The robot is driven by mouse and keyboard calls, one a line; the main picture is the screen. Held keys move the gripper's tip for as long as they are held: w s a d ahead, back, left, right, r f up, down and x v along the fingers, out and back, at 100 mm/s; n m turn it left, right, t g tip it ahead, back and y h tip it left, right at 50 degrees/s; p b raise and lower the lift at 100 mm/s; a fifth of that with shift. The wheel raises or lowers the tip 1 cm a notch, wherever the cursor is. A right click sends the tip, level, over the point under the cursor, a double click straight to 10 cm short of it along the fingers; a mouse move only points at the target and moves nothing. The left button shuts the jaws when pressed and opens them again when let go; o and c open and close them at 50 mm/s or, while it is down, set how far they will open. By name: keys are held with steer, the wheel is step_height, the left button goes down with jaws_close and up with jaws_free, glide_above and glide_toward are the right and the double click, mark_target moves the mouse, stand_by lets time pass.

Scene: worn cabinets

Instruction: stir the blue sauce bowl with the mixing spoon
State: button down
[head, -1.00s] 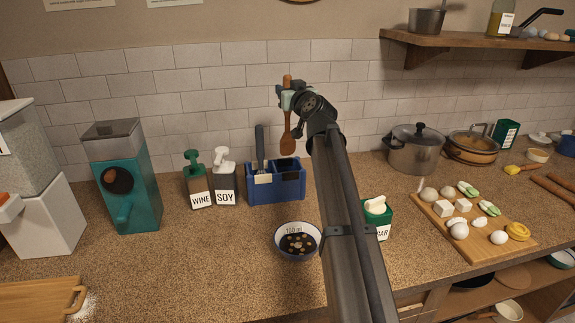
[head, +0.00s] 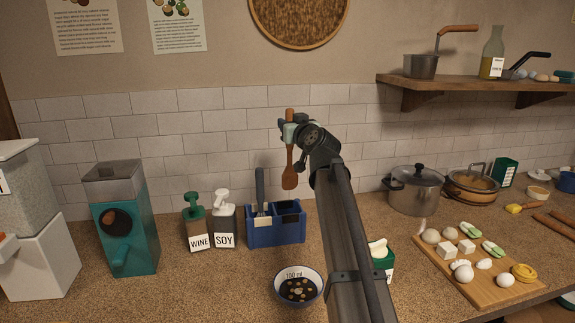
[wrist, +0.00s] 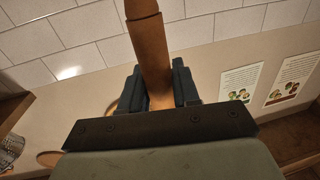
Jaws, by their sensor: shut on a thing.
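The mixing spoon (head: 289,178) is brown wood and hangs upright with its paddle end down, above the blue utensil holder. My gripper (head: 289,131) is shut on its handle, and in the wrist view the fingers (wrist: 160,88) press on the handle (wrist: 150,50) from both sides. The sauce bowl (head: 317,297) stands on the counter below and a little to the right of the spoon. It has a blue outside, a white inside marked 100 ml, and dark sauce with light bits. The spoon is well above the bowl and apart from it.
The blue utensil holder (head: 264,234) with a dark-handled utensil (head: 260,188) stands behind the bowl. Wine (head: 196,225) and soy (head: 223,222) dispensers are left of it. A green sugar container (head: 383,262) is right of the bowl, partly behind my arm. Counter left of the bowl is clear.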

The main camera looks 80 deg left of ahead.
steer(key=s+d+f, duration=0.2)
steer(key=d+f, duration=0.2)
steer(key=d, duration=0.9)
steer(key=s+d+f, duration=0.1)
steer(key=d+f, duration=0.2)
steer(key=d, duration=0.9)
step_height(320, 180, down, 10)
steer(key=shift+d+f, duration=0.15)
steer(key=shift+f, duration=0.05)
steer(key=shift+s, duration=0.1)
